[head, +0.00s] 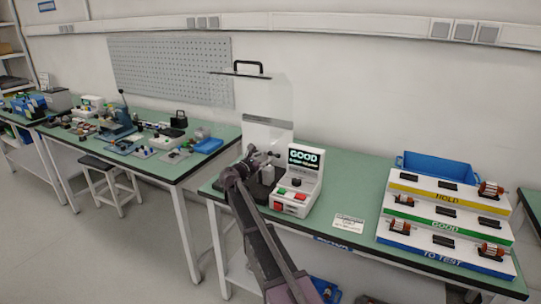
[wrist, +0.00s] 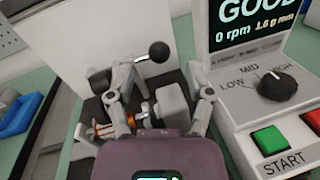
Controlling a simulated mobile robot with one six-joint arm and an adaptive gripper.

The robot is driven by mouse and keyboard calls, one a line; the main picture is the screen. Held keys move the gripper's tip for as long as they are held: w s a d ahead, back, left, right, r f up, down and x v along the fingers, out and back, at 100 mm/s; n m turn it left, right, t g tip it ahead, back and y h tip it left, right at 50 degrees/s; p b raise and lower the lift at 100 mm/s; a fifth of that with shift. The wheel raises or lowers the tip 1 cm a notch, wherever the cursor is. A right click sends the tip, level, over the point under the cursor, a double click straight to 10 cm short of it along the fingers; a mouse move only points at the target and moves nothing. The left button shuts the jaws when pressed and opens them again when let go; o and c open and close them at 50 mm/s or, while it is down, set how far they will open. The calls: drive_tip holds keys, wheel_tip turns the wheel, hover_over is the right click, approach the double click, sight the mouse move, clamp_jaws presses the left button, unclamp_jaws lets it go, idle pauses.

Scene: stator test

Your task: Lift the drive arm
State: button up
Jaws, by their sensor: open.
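In the wrist view, a lever with a black ball knob (wrist: 159,51), which looks like the drive arm, stands on the test stand beyond my fingers. A grey block (wrist: 171,104) and a rotor with copper and red-white parts (wrist: 103,130) sit below it, partly hidden by my fingers. My gripper (wrist: 160,84) is open, one finger on each side of the grey block; I cannot tell whether it touches anything. In the head view, my gripper (head: 262,160) is over the tester beside its console (head: 299,182), and hides most of the tester.
The console screen reads GOOD, 0 rpm. A clear guard with a black handle (head: 251,66) stands raised over the tester. A rack (head: 445,222) marked HOLD, GOOD and TO TEST holds several rotors at right, before a blue bin (head: 437,168). Bench between is mostly clear.

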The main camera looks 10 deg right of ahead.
sight(269, 155)
drive_tip(key=shift+x, duration=2)
drive_tip(key=shift+d, duration=0.1)
clamp_jaws()
